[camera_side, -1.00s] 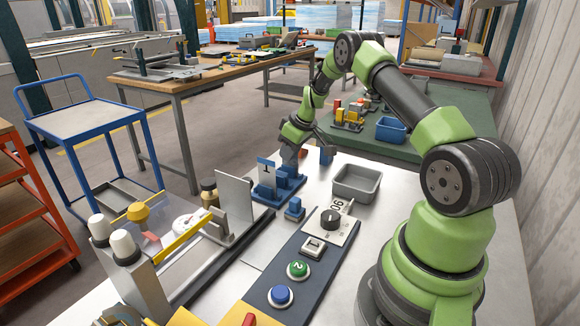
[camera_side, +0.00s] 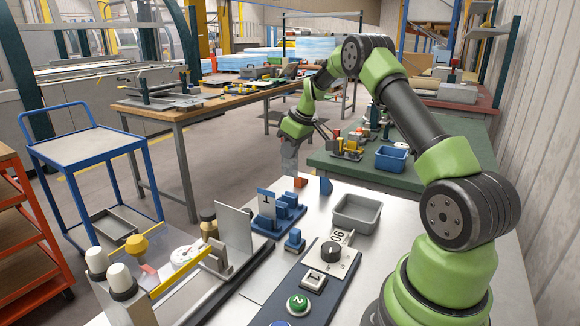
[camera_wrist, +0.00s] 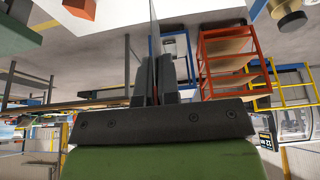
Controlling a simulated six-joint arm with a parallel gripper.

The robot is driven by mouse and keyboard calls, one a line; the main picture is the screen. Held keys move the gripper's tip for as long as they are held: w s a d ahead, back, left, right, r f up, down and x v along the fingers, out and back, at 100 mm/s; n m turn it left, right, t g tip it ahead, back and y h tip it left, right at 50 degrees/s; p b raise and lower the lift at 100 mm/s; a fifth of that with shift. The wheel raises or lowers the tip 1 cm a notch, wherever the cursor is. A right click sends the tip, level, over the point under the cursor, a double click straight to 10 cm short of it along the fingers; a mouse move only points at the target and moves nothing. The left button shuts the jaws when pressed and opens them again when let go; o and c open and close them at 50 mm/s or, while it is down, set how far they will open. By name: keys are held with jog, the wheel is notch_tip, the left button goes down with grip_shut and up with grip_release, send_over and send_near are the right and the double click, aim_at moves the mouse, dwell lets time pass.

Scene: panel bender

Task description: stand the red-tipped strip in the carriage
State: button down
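My gripper (camera_side: 292,140) is above the far end of the white table in the side view. It is shut on a thin grey strip (camera_side: 290,158), which hangs upright and clear of the blue slotted rack (camera_side: 290,203). In the wrist view the strip (camera_wrist: 153,28) shows nearly edge-on between the closed fingers (camera_wrist: 155,80); its red tip is not clearly visible. To the left of the rack, a grey block (camera_side: 217,258) stands by an upright grey plate (camera_side: 234,232) on the rail; I cannot tell for sure which part is the carriage.
A grey bin (camera_side: 356,226) stands right of the rack. A small orange-red block (camera_side: 300,182) and a blue piece (camera_side: 326,186) are at the far edge. The dark panel with a knob (camera_side: 331,252) and buttons is in front. A white dial (camera_side: 185,257) and capped posts are left.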

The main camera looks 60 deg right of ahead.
jog(key=s+a+r, duration=0.2)
jog(key=a, duration=0.7)
jog(key=s+a+r+m, duration=0.1)
jog(key=s+a+r, duration=0.1)
jog(key=a, duration=0.6)
jog(key=s+a+r, duration=0.2)
jog(key=s+a, duration=0.1)
jog(key=a, duration=0.6)
jog(key=w+a+f+m+g, duration=0.1)
jog(key=w+f+m+g, duration=0.2)
jog(key=m, duration=1.4)
jog(key=w+a+f+m+g, duration=0.1)
jog(key=w+f+m+g, duration=0.3)
jog(key=m, duration=1.4)
jog(key=shift+a+f+g, duration=0.3)
jog(key=shift+f+g, duration=0.8)
jog(key=shift+f, duration=0.4)
